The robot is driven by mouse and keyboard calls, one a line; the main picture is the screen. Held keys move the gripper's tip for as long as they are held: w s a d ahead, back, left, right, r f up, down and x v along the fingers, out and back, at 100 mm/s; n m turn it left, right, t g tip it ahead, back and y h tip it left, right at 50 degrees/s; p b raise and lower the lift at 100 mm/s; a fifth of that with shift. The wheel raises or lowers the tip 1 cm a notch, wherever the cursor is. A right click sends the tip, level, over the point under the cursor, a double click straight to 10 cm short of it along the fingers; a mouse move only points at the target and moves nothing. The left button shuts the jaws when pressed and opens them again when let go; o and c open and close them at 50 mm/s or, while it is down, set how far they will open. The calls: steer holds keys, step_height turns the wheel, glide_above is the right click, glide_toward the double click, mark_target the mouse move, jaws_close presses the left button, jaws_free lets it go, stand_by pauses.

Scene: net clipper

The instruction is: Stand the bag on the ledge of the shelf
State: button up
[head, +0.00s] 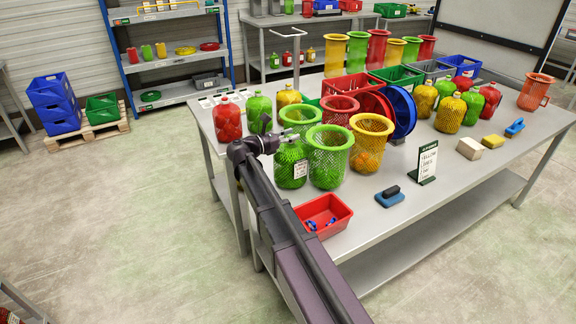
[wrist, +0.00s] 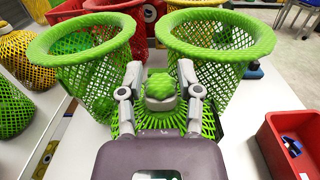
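A green net bag (head: 291,168) with a white tag stands upright on the table, beside two green net tubes (head: 327,160). My gripper (head: 283,139) is at its top. In the wrist view, the bag's green knotted top (wrist: 186,72) and grey collar (wrist: 160,88) lie between the two fingers (wrist: 160,80). The fingers stand on either side of the collar, with what looks like a narrow gap. The bag's lower body is hidden there by my gripper. The blue-framed shelf (head: 181,90) stands at the back left, holding a few bags and rings.
A red tray (head: 323,215) sits at the table's near edge, and shows right in the wrist view (wrist: 290,145). Floor left of the table is clear up to a pallet (head: 100,128).

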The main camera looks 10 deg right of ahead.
steer(key=shift+r, duration=0.1)
jaws_close()
steer(key=shift+r+p, duration=1.75)
steer(key=shift+p, duration=0.1)
steer(key=v, duration=1.8)
steer(key=shift+w, duration=0.1)
